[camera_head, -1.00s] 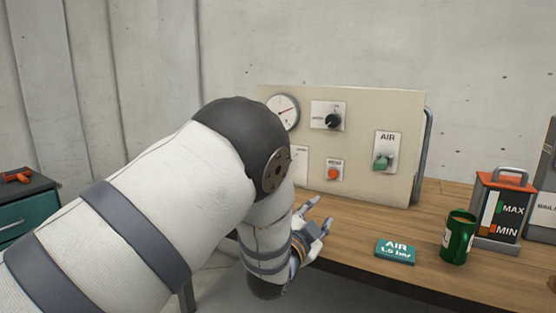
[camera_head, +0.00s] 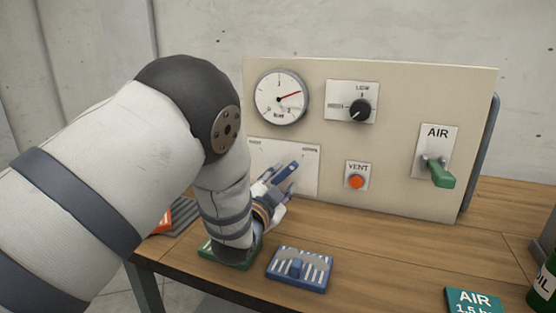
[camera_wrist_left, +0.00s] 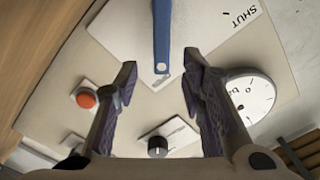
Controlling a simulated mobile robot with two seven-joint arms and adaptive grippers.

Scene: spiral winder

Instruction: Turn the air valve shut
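A cream control panel (camera_head: 400,90) stands at the back of the bench. At its right is a plate marked AIR (camera_head: 438,132) with a green handle (camera_head: 441,175). At its lower left is a white plate (camera_head: 305,182), partly hidden by my arm; it shows SHUT in the left wrist view (camera_wrist_left: 215,25). A long blue lever (camera_wrist_left: 162,35) lies across this plate, and its holed end is toward my fingers. My left gripper (camera_head: 282,187) is in front of this plate. Its fingers are open (camera_wrist_left: 158,82), one each side of the lever's end, without visible contact. My right gripper is out of view.
The panel also has a gauge (camera_head: 281,97), a black knob (camera_head: 360,110) and an orange VENT button (camera_head: 356,182). On the wooden bench are a blue striped block (camera_head: 300,268), a green item (camera_head: 228,252) under my arm, and a teal AIR sign (camera_head: 472,299).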

